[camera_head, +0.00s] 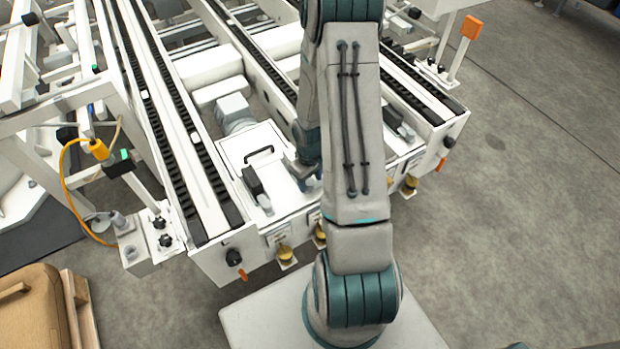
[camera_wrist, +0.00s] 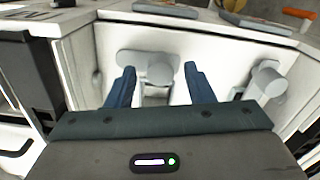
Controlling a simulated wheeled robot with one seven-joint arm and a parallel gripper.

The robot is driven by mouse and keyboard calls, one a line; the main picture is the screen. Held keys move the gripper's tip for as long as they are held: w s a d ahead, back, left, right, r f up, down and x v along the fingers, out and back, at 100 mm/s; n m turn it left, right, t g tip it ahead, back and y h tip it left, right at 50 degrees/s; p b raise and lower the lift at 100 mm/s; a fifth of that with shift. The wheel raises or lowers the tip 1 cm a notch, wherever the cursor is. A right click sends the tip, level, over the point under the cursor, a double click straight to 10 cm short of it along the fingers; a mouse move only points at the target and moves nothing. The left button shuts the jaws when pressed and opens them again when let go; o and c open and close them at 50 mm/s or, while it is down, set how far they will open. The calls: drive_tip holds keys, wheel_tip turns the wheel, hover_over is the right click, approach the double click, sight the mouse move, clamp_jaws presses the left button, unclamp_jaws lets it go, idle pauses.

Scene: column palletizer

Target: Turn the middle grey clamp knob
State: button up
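In the wrist view my gripper (camera_wrist: 158,70) is open, with two blue fingers spread apart. A grey clamp knob (camera_wrist: 160,72) with a rounded head and a flat grey plate shows between the fingers against a white panel. I cannot tell whether the fingers touch it. A second grey knob (camera_wrist: 266,82) is apart to the right, outside the fingers. Any further knob on the left is not visible, so I cannot be sure which one is the middle. In the head view my arm hides the fingers and these knobs.
Conveyor rails with black chains (camera_head: 185,130) flank the white machine deck. A black handle (camera_head: 259,155) and a dark block (camera_head: 254,182) stand on it. Yellow knobs (camera_head: 285,254) line the front. A wooden pallet (camera_head: 80,310) is at lower left.

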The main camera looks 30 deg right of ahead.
sight(310, 182)
wheel_tip(310, 182, up, 14)
drive_tip(key=p, duration=0.3)
drive_tip(key=shift+f, duration=0.1)
idle(0.5)
